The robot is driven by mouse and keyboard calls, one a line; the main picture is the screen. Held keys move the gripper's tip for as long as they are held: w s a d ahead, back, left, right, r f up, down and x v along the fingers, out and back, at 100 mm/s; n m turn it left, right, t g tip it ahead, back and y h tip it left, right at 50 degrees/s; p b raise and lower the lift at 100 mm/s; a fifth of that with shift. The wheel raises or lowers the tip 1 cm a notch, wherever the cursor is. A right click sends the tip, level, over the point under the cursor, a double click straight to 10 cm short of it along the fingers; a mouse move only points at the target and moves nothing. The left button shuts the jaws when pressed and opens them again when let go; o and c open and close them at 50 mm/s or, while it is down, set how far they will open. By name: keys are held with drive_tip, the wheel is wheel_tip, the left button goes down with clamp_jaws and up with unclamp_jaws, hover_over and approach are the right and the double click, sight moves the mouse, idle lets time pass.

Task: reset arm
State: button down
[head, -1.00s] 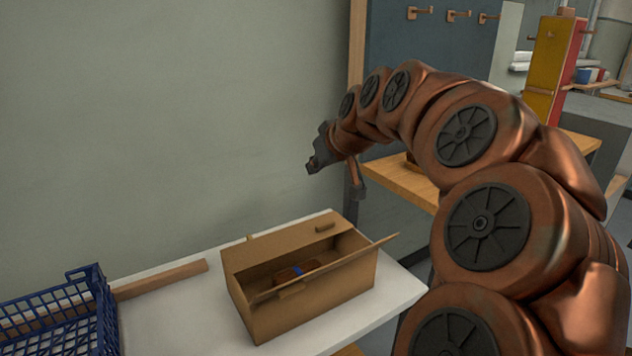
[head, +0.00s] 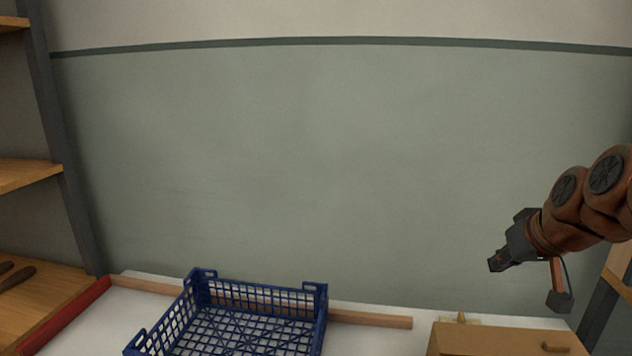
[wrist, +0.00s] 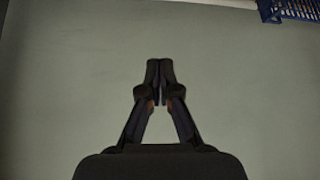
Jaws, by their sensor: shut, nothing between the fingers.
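My gripper (head: 496,263) is at the right of the head view, held in the air above the white table (head: 375,343) and in front of the grey-green wall. It points left and a little down. In the wrist view my gripper (wrist: 159,66) has its two dark fingers together with nothing between them. The wall fills most of the wrist view behind it. My gripper touches nothing that I can see.
A blue plastic crate (head: 316,318) stands on the table. A wooden strip (head: 372,320) runs along the back. Shelves (head: 30,176) stand at the left. The air before the wall is clear.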

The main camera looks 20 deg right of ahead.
drive_tip(key=s+a+r+n+g+y+p, duration=0.15)
drive_tip(key=a+p, duration=0.35)
drive_tip(key=a, duration=0.5)
drive_tip(key=s+a+r+n+g+y+p, duration=0.1)
drive_tip(key=a+g+p, duration=0.2)
drive_tip(key=a+p, duration=0.45)
drive_tip(key=s+a+r+g+p, duration=0.3)
drive_tip(key=s+a+p, duration=0.7)
drive_tip(key=s, duration=0.4)
drive_tip(key=shift+s+a+n+g+h, duration=0.2)
drive_tip(key=shift+n+g+h, duration=0.25)
drive_tip(key=shift+g, duration=0.3)
drive_tip(key=shift+a, duration=0.1)
